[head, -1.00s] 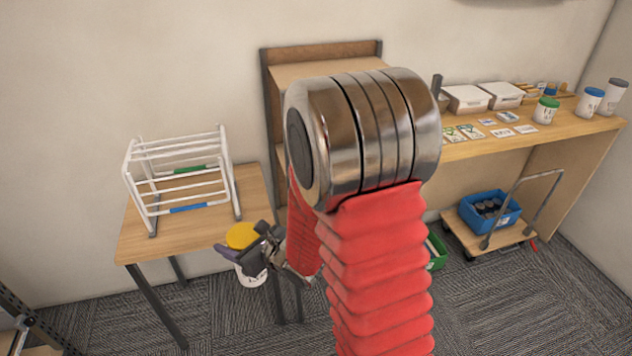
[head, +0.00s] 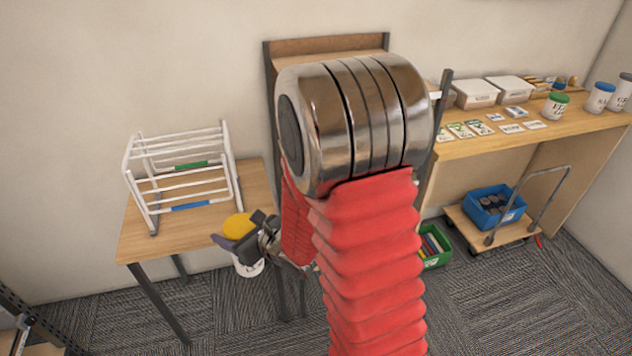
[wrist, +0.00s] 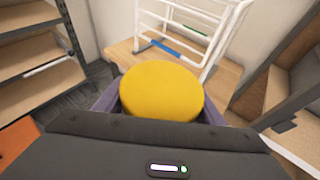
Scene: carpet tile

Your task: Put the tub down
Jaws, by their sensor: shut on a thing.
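The tub (head: 248,266) is white with a yellow lid. In the head view it hangs at the front right edge of the small wooden table, and part of it is hidden by my gripper (head: 236,240). In the wrist view the yellow lid (wrist: 161,91) sits between the two purple fingers of my gripper (wrist: 160,98), which are shut on the tub. The small table (head: 145,238) lies just beyond the tub in the wrist view. I cannot tell from these frames whether the tub's base is over the tabletop.
A white rack (head: 185,170) with blue and green bars stands on the small table. The table's front part is bare. A long bench (head: 560,130) holds boxes, cards and lidded tubs. A green crate (head: 434,248) and a trolley with a blue crate (head: 495,208) stand on the floor.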

